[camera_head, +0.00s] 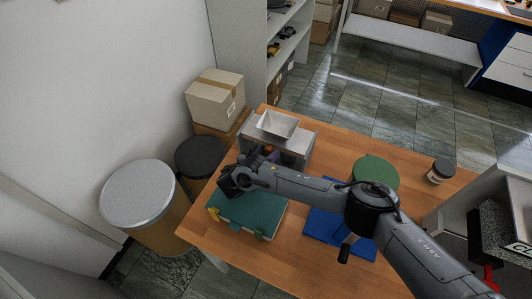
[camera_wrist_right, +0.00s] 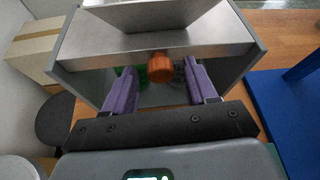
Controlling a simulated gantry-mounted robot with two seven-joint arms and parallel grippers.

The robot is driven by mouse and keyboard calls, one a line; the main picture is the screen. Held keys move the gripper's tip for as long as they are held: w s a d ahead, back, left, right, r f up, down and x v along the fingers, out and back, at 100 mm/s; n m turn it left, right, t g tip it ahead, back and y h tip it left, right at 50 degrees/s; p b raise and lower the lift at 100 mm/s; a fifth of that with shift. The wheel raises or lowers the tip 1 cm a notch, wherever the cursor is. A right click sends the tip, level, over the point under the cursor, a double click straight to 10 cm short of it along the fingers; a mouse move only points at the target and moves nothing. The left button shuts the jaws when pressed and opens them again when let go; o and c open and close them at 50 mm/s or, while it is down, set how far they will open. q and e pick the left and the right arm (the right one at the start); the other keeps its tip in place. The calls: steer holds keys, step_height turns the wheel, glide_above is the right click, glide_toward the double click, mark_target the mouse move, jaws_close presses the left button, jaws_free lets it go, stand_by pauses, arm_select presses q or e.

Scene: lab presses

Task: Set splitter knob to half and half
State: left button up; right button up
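The splitter (camera_head: 296,145) is a grey metal box with a hopper (camera_head: 277,124) on top, at the back left of the table. Its orange knob (camera_wrist_right: 160,67) is on the front face in the right wrist view; in the head view the knob (camera_head: 269,150) is mostly hidden by my gripper. My right gripper (camera_wrist_right: 160,86) is open, its two purple fingers pointing at the front face, one on each side of the knob, with visible gaps. In the head view the right gripper (camera_head: 267,157) is close in front of the splitter. The knob's setting cannot be read. My left gripper is not in view.
A teal case (camera_head: 243,216) with yellow clips lies below my right gripper. A blue mat (camera_head: 325,232), a green round object (camera_head: 376,170) and a dark-lidded jar (camera_head: 440,170) are to the right. Cardboard boxes (camera_head: 214,97) stand beyond the table's left edge.

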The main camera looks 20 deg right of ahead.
steer(key=p+v, duration=0.1)
steer(key=v, duration=0.8)
steer(key=shift+s+a+r, duration=0.15)
steer(key=shift+s+a, duration=0.1)
steer(key=shift+a, duration=0.05)
steer(key=shift+s+a+r, duration=0.2)
steer(key=shift+s+a, duration=0.15)
steer(key=shift+r, duration=0.1)
